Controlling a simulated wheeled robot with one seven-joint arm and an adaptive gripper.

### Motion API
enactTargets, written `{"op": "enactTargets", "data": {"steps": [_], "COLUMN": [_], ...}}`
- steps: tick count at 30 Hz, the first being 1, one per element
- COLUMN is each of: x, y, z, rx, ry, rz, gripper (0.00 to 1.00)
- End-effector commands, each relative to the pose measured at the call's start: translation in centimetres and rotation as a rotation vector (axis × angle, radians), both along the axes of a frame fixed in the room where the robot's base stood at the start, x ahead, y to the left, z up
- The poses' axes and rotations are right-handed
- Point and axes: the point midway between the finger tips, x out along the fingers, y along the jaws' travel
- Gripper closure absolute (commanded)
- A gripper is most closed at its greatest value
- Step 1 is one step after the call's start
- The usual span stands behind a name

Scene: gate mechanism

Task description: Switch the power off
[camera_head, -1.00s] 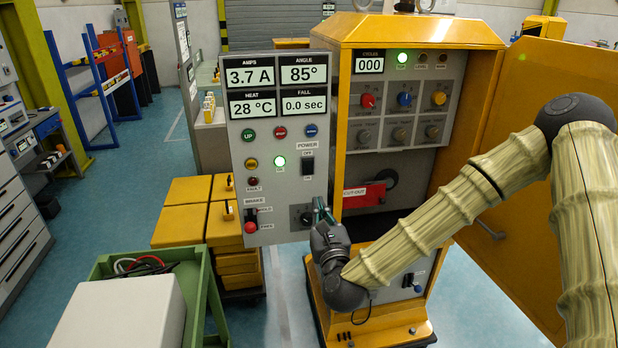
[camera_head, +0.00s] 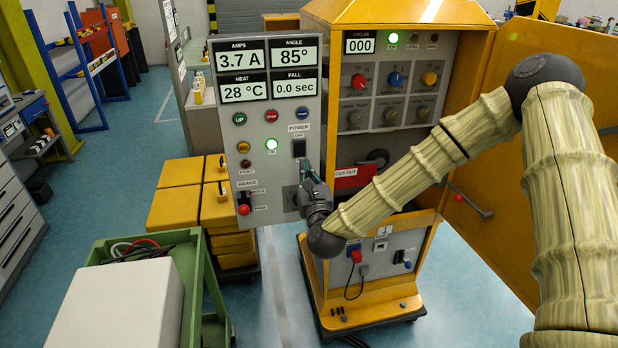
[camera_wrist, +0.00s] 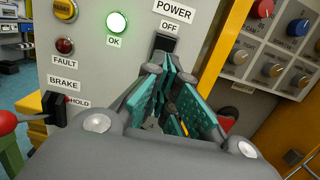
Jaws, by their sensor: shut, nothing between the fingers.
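The black power switch (camera_head: 299,148) sits on the grey control panel (camera_head: 228,165), under a POWER label with OFF just below it. In the wrist view the switch (camera_wrist: 165,43) shows just beyond my fingertips, its lower part hidden by them. My gripper (camera_head: 309,172) is shut and empty, with teal fingers (camera_wrist: 172,75) pointing at the panel, just below and slightly right of the switch. I cannot tell whether the fingertips touch it. The green OK lamp (camera_head: 271,144) is lit.
The brake lever (camera_head: 243,203) with its red knob is at the panel's lower left. The open yellow cabinet (camera_head: 400,13) with several knobs stands right of the panel. A green cart with a white box (camera_head: 120,305) is at front left.

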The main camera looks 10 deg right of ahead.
Motion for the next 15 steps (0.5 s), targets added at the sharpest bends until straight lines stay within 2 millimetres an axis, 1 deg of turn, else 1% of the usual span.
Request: {"op": "enactTargets", "data": {"steps": [1,6,12,15], "x": [0.9,3.5,5.7,6.3], "y": [0.0,0.1,0.0,0.0], "z": [0.5,0.9,1.0,1.0], "rx": [-0.003,-0.003,-0.002,-0.001], "ry": [-0.002,-0.001,0.0,0.0], "rz": [0.0,0.001,0.0,0.0], "gripper": [1.0,1.0,1.0,1.0]}}
